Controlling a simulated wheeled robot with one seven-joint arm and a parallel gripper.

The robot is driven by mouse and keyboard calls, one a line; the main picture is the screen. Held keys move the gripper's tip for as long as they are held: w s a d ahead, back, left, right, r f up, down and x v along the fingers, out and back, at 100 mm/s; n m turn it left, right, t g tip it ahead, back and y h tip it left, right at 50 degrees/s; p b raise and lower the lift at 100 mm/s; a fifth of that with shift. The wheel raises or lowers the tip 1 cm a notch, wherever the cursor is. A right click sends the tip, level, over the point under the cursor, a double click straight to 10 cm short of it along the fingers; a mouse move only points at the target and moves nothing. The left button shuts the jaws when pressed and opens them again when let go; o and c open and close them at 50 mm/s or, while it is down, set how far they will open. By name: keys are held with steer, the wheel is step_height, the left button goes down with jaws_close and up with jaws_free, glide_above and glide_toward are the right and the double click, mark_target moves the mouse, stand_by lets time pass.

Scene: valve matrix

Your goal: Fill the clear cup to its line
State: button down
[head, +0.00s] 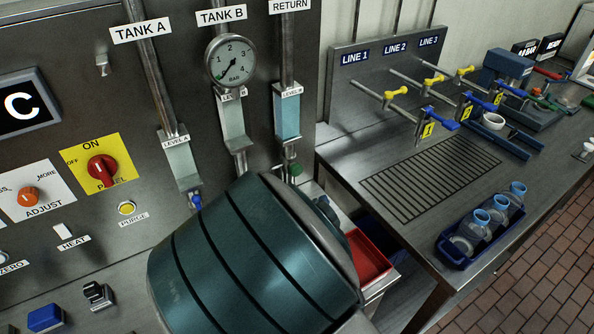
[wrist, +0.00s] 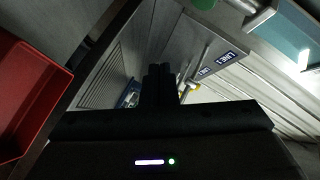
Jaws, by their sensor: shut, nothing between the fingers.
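Three taps with yellow handles (head: 396,92) and blue handles (head: 443,124) come out of the panel marked LINE 1, LINE 2 and LINE 3 (head: 395,48). My gripper (wrist: 160,72) shows dark in the wrist view, its fingers together and empty. In the head view it is hidden behind my arm.
A slotted drain grate (head: 430,180) lies under the taps, clear. A white ring-shaped item (head: 493,121) sits beyond it. A red bin (head: 368,258) is below the counter's left edge, also in the wrist view (wrist: 25,95). A control panel with a red knob (head: 102,169) fills the left.

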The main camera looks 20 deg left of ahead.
mark_target(301, 171)
steer(key=shift+w+a, duration=0.1)
steer(key=w+a, duration=0.5)
steer(key=a, duration=0.1)
steer(key=shift+w+a+p, duration=0.3)
stand_by(2.0)
steer(key=shift+w+a, duration=0.25)
steer(key=shift+a, duration=0.05)
steer(key=shift+w+a, duration=0.4)
steer(key=shift+a, duration=0.05)
stand_by(4.2)
